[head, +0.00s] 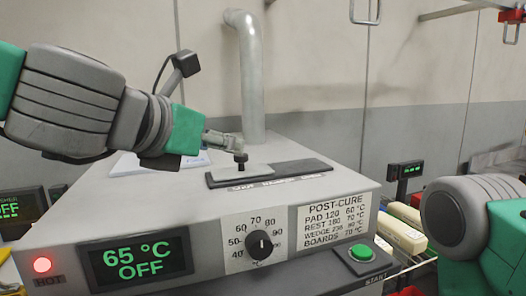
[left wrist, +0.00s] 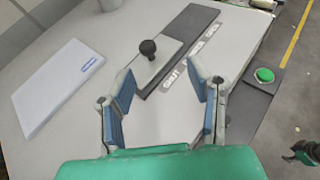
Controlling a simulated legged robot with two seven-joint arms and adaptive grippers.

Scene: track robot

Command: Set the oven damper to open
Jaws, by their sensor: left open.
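The damper on top of the oven (head: 120,205) is a light metal plate with a black knob (head: 241,158) on a dark track (head: 300,168). The plate lies at the left end of the track, beside the label that reads SHUT (left wrist: 172,83). My left gripper (head: 222,139) is above the plate, close to the knob. In the left wrist view its two fingers (left wrist: 160,70) are spread and empty, and the knob (left wrist: 148,47) stands just beyond the tips, not between them. The track's far part is bare.
A vertical pipe (head: 251,80) rises behind the track. A white pad (left wrist: 58,85) lies left of the damper. The oven top is otherwise clear.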

